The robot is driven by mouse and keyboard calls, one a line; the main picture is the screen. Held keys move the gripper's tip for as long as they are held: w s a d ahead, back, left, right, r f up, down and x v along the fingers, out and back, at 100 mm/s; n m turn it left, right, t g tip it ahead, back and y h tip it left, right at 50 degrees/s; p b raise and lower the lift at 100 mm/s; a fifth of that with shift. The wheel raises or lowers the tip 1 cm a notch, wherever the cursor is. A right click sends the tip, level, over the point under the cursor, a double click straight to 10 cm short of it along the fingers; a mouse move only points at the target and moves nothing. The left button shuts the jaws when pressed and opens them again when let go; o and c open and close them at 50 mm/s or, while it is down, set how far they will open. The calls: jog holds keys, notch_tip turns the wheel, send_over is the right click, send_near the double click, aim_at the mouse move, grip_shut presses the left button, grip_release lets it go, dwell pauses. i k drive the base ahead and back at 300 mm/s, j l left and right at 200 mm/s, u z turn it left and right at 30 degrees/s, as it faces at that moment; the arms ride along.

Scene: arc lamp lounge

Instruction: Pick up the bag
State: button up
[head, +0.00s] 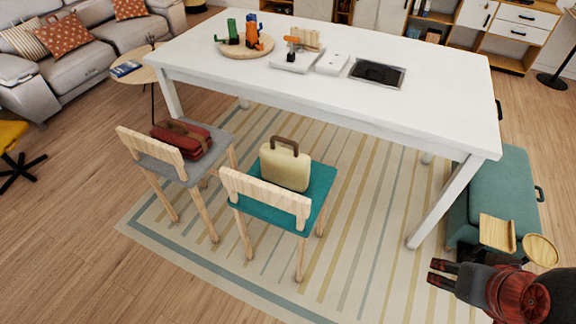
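A cream bag (285,167) with a brown handle stands upright on the teal seat of a wooden chair (265,198). A dark red bag (181,141) with a brown strap lies on the grey seat of the chair to its left (152,150). Which of the two the task means cannot be told. My gripper (432,272) is at the lower right, its fingers pointing left. A gap shows between the fingers and nothing is between them. It is well to the right of both bags and touches neither.
A long white table (440,92) stands behind the chairs, holding figures on a round board and a dark tray. A teal bench-like piece (500,190) is by the right table leg. The striped rug (375,215) between chairs and gripper is clear.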

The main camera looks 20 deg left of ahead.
aim_at(282, 167)
jog(key=i+j+u, duration=0.1)
jog(key=i+j, duration=0.2)
jog(key=j, duration=0.2)
jog(key=i+j, duration=0.3)
jog(key=j, duration=0.2)
jog(key=i+j+u, duration=0.15)
jog(key=i+j, duration=0.2)
jog(key=j, duration=0.15)
